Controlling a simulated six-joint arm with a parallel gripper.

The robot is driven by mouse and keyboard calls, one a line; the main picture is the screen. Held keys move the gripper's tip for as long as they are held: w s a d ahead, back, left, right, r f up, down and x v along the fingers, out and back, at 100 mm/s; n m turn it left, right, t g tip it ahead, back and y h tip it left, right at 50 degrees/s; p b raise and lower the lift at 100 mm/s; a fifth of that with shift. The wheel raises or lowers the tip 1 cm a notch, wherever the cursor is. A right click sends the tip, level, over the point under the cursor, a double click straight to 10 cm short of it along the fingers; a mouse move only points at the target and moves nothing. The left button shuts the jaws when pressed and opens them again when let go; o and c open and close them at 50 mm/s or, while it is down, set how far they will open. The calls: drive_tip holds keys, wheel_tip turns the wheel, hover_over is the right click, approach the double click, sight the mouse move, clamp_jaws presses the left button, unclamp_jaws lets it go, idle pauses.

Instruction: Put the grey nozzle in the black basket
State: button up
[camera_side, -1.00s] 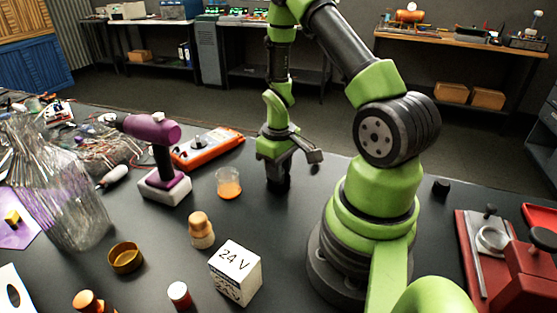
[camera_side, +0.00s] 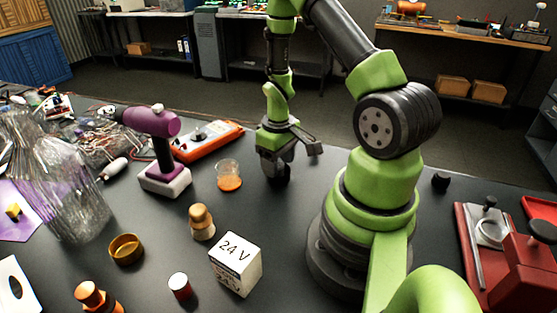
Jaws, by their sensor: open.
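My gripper (camera_side: 284,167) hangs low over the middle of the dark table, right of the orange-filled clear cup (camera_side: 229,176). It is open; one grey jaw part sticks out to the right. A dark shape sits directly below the gripper at table height; I cannot tell whether it is a finger or a separate object. I cannot make out the grey nozzle. I cannot identify the black basket for certain; a small black piece (camera_side: 441,181) lies right of my arm's base, too small to identify.
A white "24 V" box (camera_side: 236,265), a wooden peg-like figure (camera_side: 201,222), a brass bowl (camera_side: 126,250) and a red-and-white cylinder (camera_side: 180,286) stand in front. A purple tool (camera_side: 155,122) and orange meter (camera_side: 207,141) are left. A red machine (camera_side: 520,270) is at right.

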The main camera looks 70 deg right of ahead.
drive_tip(key=shift+r, duration=0.1)
wheel_tip(320, 180, up, 7)
drive_tip(key=shift+f, duration=0.1)
idle(0.3)
drive_tip(key=shift+w+a+r, duration=0.1)
drive_tip(key=shift+r, duration=0.15)
drive_tip(key=a+r+m+t, duration=0.1)
drive_tip(key=a+r+t, duration=0.2)
drive_tip(key=a+r, duration=0.45)
drive_tip(key=a+r+t, duration=0.2)
drive_tip(key=a+r, duration=0.3)
drive_tip(key=r, duration=0.5)
drive_tip(key=s+a+r+t+y, duration=0.2)
drive_tip(key=s+a+r, duration=0.1)
drive_tip(key=s+a, duration=0.2)
drive_tip(key=shift+s+r, duration=0.15)
drive_tip(key=shift+s, duration=0.55)
